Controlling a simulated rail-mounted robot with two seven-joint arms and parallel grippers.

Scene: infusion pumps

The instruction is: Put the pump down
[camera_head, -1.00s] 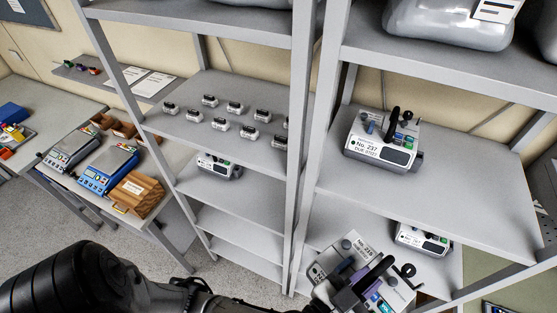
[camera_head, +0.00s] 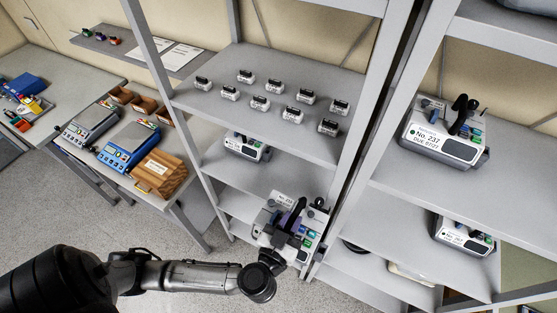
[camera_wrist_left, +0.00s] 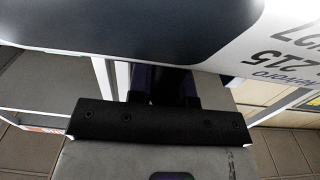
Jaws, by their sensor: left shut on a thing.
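A grey-and-white pump labelled No. 215 (camera_head: 313,220) hangs in my left gripper (camera_head: 290,226), in front of the left shelf unit near its right upright. My left gripper is shut on the pump's black handle, and the arm reaches in from the lower left. In the left wrist view the pump's body and its upside-down label (camera_wrist_left: 285,48) fill the top, close to the gripper (camera_wrist_left: 165,88). The pump seems held clear of the shelves, but its underside is hidden. My right gripper is out of view.
The left unit's upper shelf (camera_head: 300,75) holds several small devices. Another pump (camera_head: 247,147) stands on the shelf below, with bare shelf right of it. Pump No. 237 (camera_head: 445,140) and another pump (camera_head: 462,236) stand on the right unit. A table with scales (camera_head: 130,145) is at left.

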